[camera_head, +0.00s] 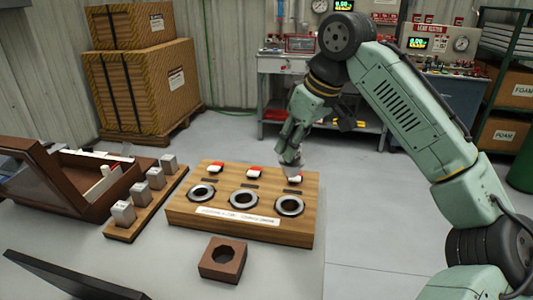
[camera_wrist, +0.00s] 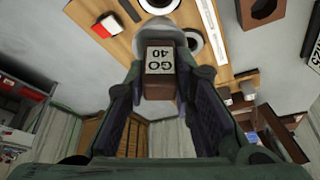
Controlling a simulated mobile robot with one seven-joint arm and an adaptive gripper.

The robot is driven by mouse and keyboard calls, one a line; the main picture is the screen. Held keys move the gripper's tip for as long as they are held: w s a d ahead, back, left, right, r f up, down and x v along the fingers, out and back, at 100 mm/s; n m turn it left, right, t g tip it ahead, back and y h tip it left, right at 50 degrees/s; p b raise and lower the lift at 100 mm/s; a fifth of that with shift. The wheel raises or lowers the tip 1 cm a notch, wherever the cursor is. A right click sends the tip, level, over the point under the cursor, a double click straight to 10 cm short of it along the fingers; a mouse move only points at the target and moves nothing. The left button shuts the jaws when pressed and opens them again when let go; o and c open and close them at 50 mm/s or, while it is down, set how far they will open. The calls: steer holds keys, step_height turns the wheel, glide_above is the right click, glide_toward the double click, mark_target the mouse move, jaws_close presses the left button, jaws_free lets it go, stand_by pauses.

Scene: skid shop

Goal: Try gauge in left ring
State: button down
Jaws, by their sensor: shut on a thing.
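My gripper (camera_head: 290,150) is shut on a gauge, a brown block with a white label reading "GO 40" (camera_wrist: 159,62) and a pale round end beyond it in the wrist view. In the head view my gripper is low over the back right of a wooden board (camera_head: 180,213). The board has three dark-centred metal rings: the left ring (camera_head: 202,192), the middle ring (camera_head: 244,200) and the right ring (camera_head: 290,206). My gripper is behind the right ring, away from the left ring. Whether the gauge touches the board cannot be told.
Small red-and-white pieces (camera_head: 215,167) sit behind the rings. A wooden rack (camera_head: 128,232) with several grey blocks stands left of the board, beside an open brown case (camera_head: 78,200). A brown block with a hole (camera_head: 223,260) lies in front. Bare table lies around it.

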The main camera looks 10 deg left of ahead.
mark_target(291, 174)
steer(key=shift+f+b, duration=3.25)
steer(key=shift+f, duration=0.6)
steer(key=shift+p, duration=0.4)
steer(key=shift+d+f, duration=0.1)
steer(key=shift+f, duration=0.1)
steer(key=shift+p, duration=0.55)
steer(key=shift+f+b, duration=0.85)
steer(key=shift+f, duration=1.15)
stand_by(0.6)
steer(key=shift+r, duration=0.15)
